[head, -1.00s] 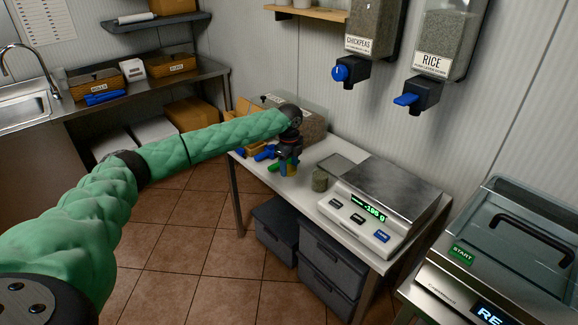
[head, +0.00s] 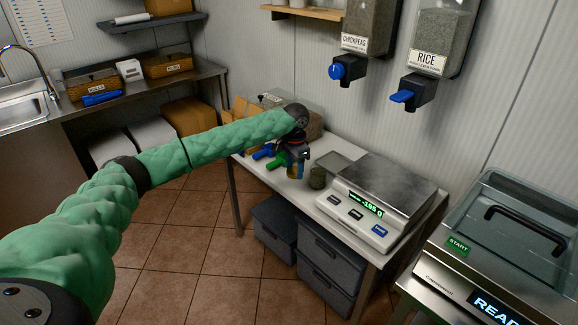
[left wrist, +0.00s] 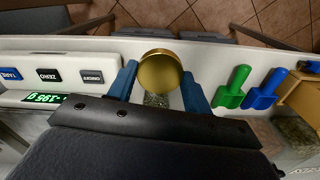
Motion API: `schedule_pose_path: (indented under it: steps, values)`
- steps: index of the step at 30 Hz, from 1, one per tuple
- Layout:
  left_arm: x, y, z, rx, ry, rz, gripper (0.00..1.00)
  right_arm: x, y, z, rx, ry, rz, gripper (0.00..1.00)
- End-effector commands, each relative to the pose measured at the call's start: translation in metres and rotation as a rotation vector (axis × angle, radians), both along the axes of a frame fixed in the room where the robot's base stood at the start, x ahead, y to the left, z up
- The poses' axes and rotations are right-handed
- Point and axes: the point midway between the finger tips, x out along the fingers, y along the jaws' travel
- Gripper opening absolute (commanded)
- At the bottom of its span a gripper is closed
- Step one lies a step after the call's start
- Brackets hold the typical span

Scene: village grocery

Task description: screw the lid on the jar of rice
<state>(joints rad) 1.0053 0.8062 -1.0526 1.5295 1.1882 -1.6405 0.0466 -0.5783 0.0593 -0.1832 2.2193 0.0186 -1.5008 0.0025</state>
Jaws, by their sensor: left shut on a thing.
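My right gripper is not in view.
A scale (head: 372,205) stands right of the jar, with a dark flat tray (head: 333,162) behind. A green scoop (left wrist: 233,87) and a blue scoop (left wrist: 265,90) lie near the gripper. Rice (head: 432,45) and chickpea (head: 368,30) dispensers hang above. A machine (head: 500,260) stands at right.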

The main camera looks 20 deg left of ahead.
Motion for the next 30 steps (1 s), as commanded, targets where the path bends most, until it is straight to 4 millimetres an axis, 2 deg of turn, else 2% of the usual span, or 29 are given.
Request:
schedule_pose_path:
  steps: [5,10,12,18,24,30]
  values:
    - [-0.018,-0.028,-0.002,0.002,0.002,0.245,0.29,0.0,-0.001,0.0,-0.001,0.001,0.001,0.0]
    - [-0.053,-0.065,-0.019,0.006,0.004,0.455,0.29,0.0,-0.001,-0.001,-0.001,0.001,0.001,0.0]
    - [-0.077,-0.083,-0.034,0.009,0.005,0.518,0.29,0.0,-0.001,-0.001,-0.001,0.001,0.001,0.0]
    - [-0.136,-0.115,-0.079,0.01,0.003,0.58,0.29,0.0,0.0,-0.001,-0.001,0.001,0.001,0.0]
    - [-0.195,-0.135,-0.126,0.007,0.003,0.576,0.29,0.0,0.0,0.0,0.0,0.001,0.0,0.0]
    - [-0.241,-0.144,-0.165,0.003,0.0,0.567,0.29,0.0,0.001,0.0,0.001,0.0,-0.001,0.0]
